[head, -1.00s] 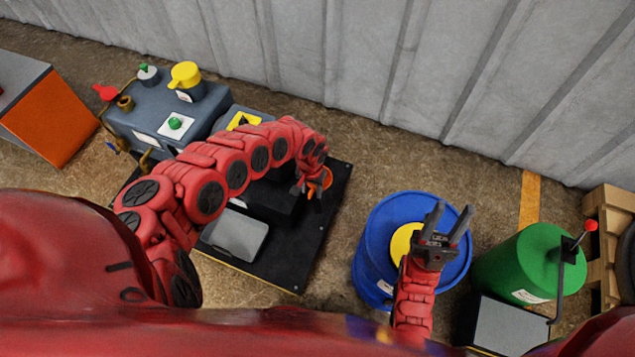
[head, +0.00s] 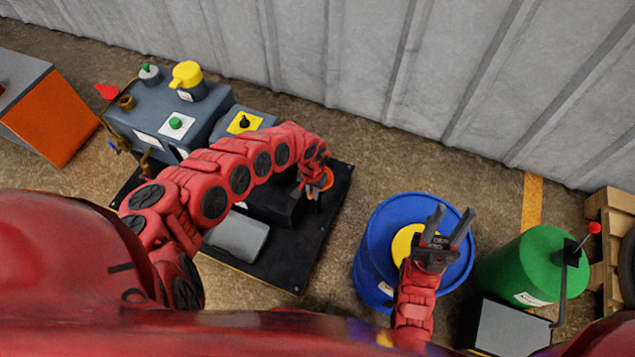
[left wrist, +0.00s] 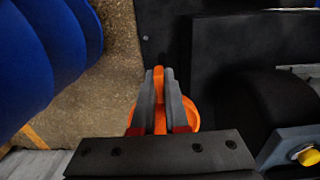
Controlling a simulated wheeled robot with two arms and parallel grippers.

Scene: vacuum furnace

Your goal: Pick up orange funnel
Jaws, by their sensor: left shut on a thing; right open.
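The orange funnel (head: 328,178) shows in the head view as a small orange patch at the right side of the black platform (head: 300,262), mostly hidden by my left gripper (head: 312,190). In the left wrist view the funnel (left wrist: 192,112) lies between and behind the two grey fingers of my left gripper (left wrist: 163,80). The fingers are shut on an upright orange part of it. Whether the funnel touches the platform I cannot tell. My right gripper (head: 447,226) is open and empty above the blue barrel (head: 375,232).
A grey machine (head: 160,115) with a yellow-capped cylinder (head: 188,76) and a green button stands behind my left arm. A green drum (head: 530,270) stands at the right, near wooden pallets (head: 612,205). Bare floor lies between platform and blue barrel. A corrugated wall runs along the back.

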